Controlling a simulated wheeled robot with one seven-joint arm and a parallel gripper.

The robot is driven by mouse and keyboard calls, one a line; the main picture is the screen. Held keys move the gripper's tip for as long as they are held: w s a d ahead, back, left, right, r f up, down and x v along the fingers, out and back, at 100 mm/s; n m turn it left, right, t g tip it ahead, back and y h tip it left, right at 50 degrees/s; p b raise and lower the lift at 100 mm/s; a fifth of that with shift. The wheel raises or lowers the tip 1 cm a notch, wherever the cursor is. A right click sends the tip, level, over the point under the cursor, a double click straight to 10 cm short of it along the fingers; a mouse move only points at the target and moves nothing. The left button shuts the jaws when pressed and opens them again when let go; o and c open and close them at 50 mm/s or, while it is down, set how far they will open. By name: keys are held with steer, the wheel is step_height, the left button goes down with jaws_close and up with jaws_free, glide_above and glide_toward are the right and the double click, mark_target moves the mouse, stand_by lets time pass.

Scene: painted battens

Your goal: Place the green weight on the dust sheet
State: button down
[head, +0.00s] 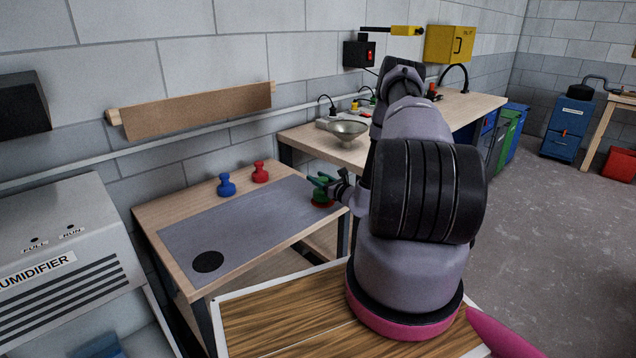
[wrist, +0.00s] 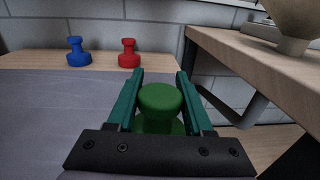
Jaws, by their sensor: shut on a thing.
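My gripper (wrist: 160,95) is shut on the green weight (wrist: 160,102), with a teal finger on each side of its knob. In the head view the gripper (head: 325,183) is at the right end of the grey dust sheet (head: 235,225), with the green weight (head: 322,194) at the fingers. The sheet lies flat on a wooden table and also shows at left in the wrist view (wrist: 50,115). A little red shows just below the green weight. Whether the weight touches the sheet I cannot tell.
A blue weight (head: 226,185) and a red weight (head: 260,172) stand on bare wood behind the sheet. A black disc (head: 208,262) lies near the sheet's front left. A higher bench with a metal bowl (head: 345,130) stands behind right. The sheet's middle is clear.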

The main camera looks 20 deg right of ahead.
steer(key=shift+f, duration=0.55)
steer(key=shift+f, duration=0.1)
steer(key=shift+c, duration=1.5)
jaws_free()
steer(key=shift+f, duration=0.1)
